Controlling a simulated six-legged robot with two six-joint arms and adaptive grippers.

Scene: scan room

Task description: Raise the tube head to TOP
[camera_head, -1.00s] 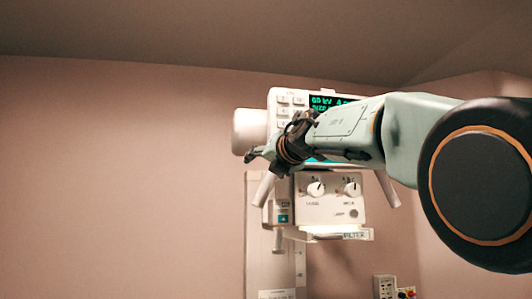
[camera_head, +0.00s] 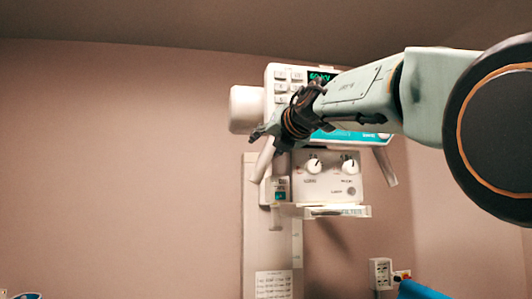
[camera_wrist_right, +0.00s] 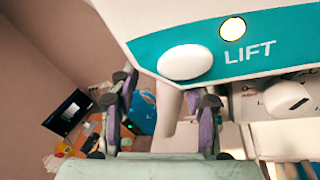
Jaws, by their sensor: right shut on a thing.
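The white tube head (camera_head: 247,109) is on a pale upright column (camera_head: 258,245), with a keypad and display, a teal strip and a lower box with two knobs (camera_head: 332,170). A slanted handle (camera_head: 263,162) hangs at its left side, another (camera_head: 384,166) at its right. My right gripper (camera_head: 260,134) is at the left handle, shut on it. In the right wrist view, the handle (camera_wrist_right: 170,108) shows between the fingers, below a teal panel with a white button and the word LIFT (camera_wrist_right: 248,52). My forearm hides part of the display. My left gripper is not in view.
Wall sockets (camera_head: 380,273) are at the lower right, with a blue object (camera_head: 421,290) near them. The wall left of the column is clear. The wrist view shows a dark screen (camera_wrist_right: 67,112) and clutter far below.

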